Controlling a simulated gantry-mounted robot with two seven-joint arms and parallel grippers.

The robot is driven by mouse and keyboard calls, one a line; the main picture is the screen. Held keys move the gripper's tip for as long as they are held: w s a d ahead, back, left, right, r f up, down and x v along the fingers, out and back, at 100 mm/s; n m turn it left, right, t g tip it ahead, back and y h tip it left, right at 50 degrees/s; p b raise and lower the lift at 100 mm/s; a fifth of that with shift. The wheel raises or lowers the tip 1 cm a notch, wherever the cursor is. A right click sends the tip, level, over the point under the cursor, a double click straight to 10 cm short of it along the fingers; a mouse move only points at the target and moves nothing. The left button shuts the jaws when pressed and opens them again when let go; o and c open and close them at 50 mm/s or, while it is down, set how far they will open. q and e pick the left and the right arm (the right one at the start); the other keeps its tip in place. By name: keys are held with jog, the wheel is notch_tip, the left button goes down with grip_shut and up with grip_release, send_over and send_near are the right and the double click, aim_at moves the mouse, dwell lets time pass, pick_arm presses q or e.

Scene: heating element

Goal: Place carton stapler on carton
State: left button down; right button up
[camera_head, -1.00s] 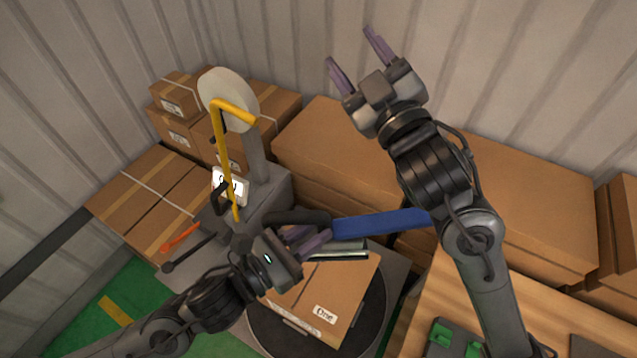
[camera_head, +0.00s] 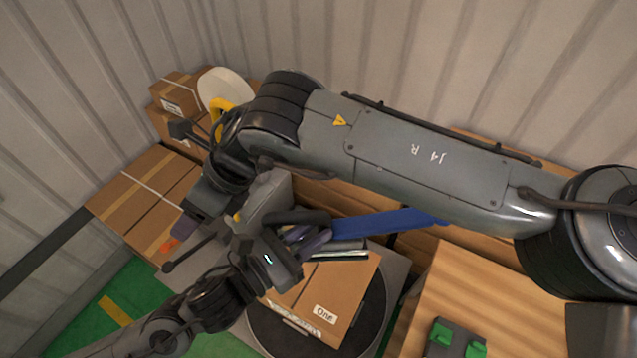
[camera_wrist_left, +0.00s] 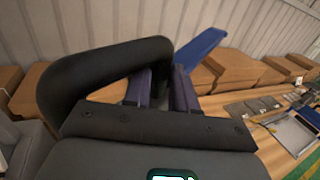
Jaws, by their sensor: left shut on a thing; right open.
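The carton stapler, with a blue lever (camera_head: 385,222) and a black loop handle, is above the carton in the head view. My left gripper (camera_head: 312,238) is shut on it. In the left wrist view, my left gripper's purple fingers (camera_wrist_left: 160,92) are at the black handle (camera_wrist_left: 52,92), with the blue lever (camera_wrist_left: 203,47) behind. The carton (camera_head: 345,285), labelled "One", lies on a dark round plate (camera_head: 270,335). I cannot tell whether the stapler touches it. My right gripper (camera_head: 188,226) is open at the left, partly hidden by its own wrist.
My right arm spans the upper middle and hides much of the wrapping machine with its white roll (camera_head: 222,88). Stacked boxes (camera_head: 150,195) stand at the left. A wooden table (camera_head: 470,290) with a green-and-black item (camera_head: 455,340) is at the lower right.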

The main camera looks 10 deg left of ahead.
jog(key=w+d+r+n+t+h, duration=0.1)
jog(key=w+d+n+h, duration=0.15)
jog(key=w+d, duration=0.35)
jog(key=n+h, duration=0.3)
jog(key=h, duration=0.3)
send_over(318, 233)
jog(key=w, duration=0.1)
jog(key=shift+w+f, duration=0.1)
jog(key=shift+f, duration=1.7)
grip_shut()
jog(key=shift+w, duration=0.1)
grip_release()
